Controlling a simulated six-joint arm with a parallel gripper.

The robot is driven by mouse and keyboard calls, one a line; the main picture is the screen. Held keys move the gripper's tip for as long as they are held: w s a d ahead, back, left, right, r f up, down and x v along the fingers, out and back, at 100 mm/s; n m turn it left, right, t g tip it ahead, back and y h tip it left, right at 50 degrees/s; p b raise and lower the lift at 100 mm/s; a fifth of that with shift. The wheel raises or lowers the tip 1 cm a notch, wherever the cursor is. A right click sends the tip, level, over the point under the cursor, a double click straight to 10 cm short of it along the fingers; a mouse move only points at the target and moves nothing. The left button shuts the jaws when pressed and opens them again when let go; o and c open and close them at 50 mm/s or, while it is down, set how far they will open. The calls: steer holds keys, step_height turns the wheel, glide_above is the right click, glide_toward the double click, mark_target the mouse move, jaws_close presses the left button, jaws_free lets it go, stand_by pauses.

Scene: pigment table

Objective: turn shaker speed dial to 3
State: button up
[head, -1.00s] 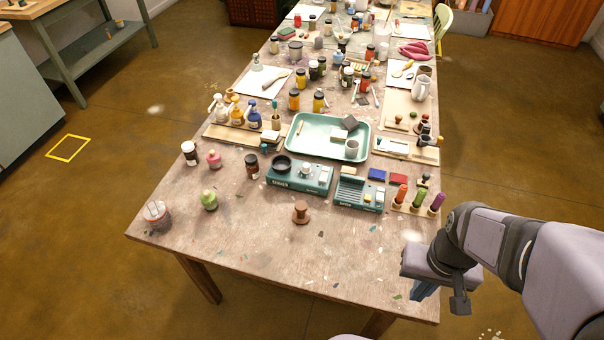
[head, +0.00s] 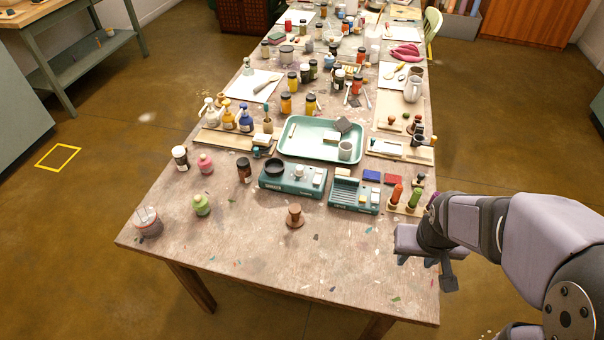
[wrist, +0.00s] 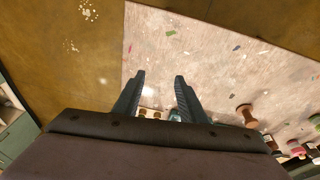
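The shaker (head: 275,184) is a low teal box near the middle of the table in the head view. A round black holder (head: 274,165) sits on its left part, and a pale round knob, apparently the speed dial (head: 299,171), on its top further right. The dial's markings are too small to read. My gripper (head: 416,262) is over the table's right edge, to the right of the shaker and nearer the camera, pointing down. In the wrist view my gripper (wrist: 159,78) has its two fingers apart with nothing between them. The shaker cannot be made out clearly there.
A second teal device (head: 349,207) stands right of the shaker. A rack with orange and green bottles (head: 395,196) stands close to my arm. A brown wooden stamp (head: 295,218) stands in front of the shaker. A green tray (head: 297,154) lies behind. The front tabletop is mostly clear.

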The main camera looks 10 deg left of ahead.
steer(key=w+a+f+n+t+b, duration=0.2)
steer(key=w+a+f+t+b, duration=0.15)
steer(key=w, duration=0.75)
steer(key=n+t+y+b, duration=0.4)
steer(key=y+b, duration=0.2)
steer(key=y, duration=0.1)
glide_toward(300, 168)
steer(key=d, duration=0.2)
steer(key=w+d+f, duration=0.1)
steer(key=d, duration=0.2)
steer(key=d+f, duration=0.1)
steer(key=d, duration=0.2)
steer(key=shift+w+d, duration=0.25)
steer(key=shift+w+a+f+n+g+y+b, duration=0.15)
steer(key=shift+w+a+f+n+y, duration=0.5)
steer(key=shift+a, duration=1.35)
steer(key=shift+w+a+f+y+b, duration=0.15)
steer(key=shift+w+a+y, duration=0.25)
steer(key=shift+w+a, duration=1.1)
steer(key=shift+w+a+f+n+g+y+b, duration=0.1)
steer(key=shift+w+a+f+n+y, duration=0.3)
steer(key=shift+a, duration=2.1)
steer(key=shift+s, duration=0.15)
jaws_close()
